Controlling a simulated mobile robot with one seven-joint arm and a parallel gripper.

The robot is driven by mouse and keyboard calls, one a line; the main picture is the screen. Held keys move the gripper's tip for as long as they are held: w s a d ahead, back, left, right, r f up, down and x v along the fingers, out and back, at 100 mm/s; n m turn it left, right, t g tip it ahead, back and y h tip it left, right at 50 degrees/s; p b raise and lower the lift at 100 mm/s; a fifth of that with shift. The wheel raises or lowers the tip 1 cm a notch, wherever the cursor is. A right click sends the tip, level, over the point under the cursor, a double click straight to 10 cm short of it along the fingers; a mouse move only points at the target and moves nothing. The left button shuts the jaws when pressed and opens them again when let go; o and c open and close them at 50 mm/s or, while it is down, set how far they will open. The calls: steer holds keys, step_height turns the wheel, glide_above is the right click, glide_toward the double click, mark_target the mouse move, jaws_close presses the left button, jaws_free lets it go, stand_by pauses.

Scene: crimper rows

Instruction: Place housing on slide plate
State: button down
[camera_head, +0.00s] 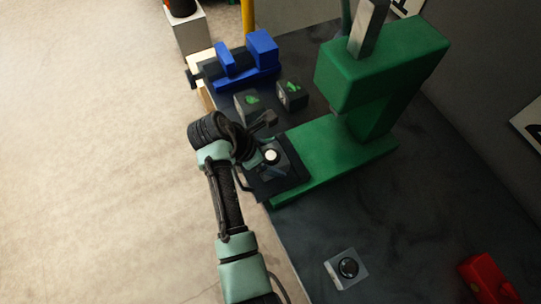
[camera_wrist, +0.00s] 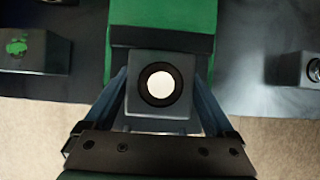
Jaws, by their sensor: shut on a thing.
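My gripper (camera_wrist: 162,80) is shut on a grey square housing (camera_wrist: 162,112) with a black ring and a white round centre on its top. The fingers lie along its left and right sides. In the head view the housing (camera_head: 281,159) shows beside my gripper (camera_head: 262,150), over the dark slide plate (camera_head: 292,182) at the front end of the green press (camera_head: 325,150). In the wrist view the dark slide plate (camera_wrist: 162,36) shows as a band behind the housing. I cannot tell whether the housing touches the plate. Its underside is hidden.
Two dark blocks with green marks (camera_head: 247,105) (camera_head: 292,96) stand left of the press. A blue vise (camera_head: 247,60) is behind them. The dark tabletop (camera_head: 420,220) between is clear.

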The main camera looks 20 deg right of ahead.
jaws_free()
steer(key=shift+r, duration=0.1)
steer(key=b+v, duration=0.1)
steer(key=v, duration=1.1)
steer(key=w+a+r+m+t+y, duration=0.1)
steer(key=w+r+m+t, duration=0.2)
steer(key=w+r+t, duration=0.3)
steer(key=w+r+m+t, duration=0.3)
steer(key=w+r, duration=0.1)
steer(key=r, duration=0.5)
step_height(320, 180, up, 15)
steer(key=w+a+m+t+y, duration=0.1)
steer(key=a+m+t, duration=0.2)
steer(key=m+t, duration=0.3)
steer(key=s+a+r+m+t+y, duration=0.2)
steer(key=s+r+t, duration=0.4)
steer(key=r, duration=0.6)
steer(key=s+a+r+m+t+y, duration=0.2)
steer(key=s+r+m+t, duration=0.2)
steer(key=s+r, duration=0.6)
steer(key=shift+r+t+b, duration=0.3)
steer(key=shift+r+t, duration=0.55)
steer(key=shift+t, duration=0.25)
